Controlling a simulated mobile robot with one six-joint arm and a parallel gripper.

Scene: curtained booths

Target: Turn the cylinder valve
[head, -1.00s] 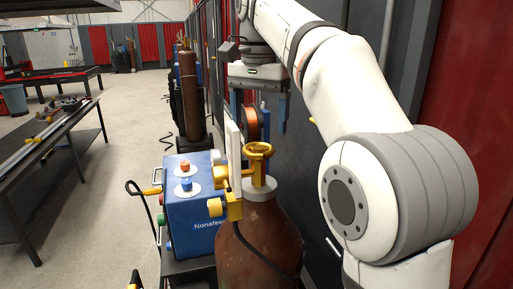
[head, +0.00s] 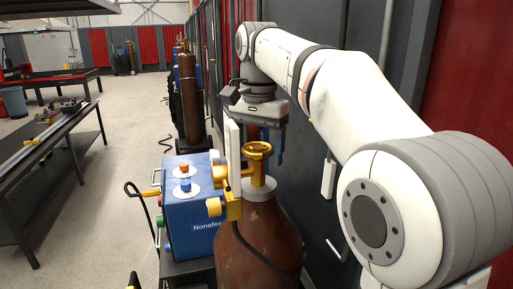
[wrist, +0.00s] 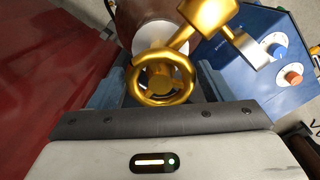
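The brown gas cylinder (head: 258,240) stands upright in front of me. Its yellow valve handwheel (head: 259,150) sits on top, above a pale collar, with a yellow regulator (head: 222,205) to its left. My gripper (head: 264,150) is close to the wheel, on its far side in the head view. One blue-grey finger shows right of the wheel; the other is mostly hidden. In the wrist view the handwheel (wrist: 163,78) lies between my two spread fingers (wrist: 158,88), with gaps on both sides. The gripper is open and holds nothing; contact with the wheel is not visible.
A blue box (head: 190,215) with red and blue knobs stands left of the cylinder. A dark wall (head: 335,60) runs along the right. A workbench (head: 45,150) is far left, with clear floor (head: 115,200) between.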

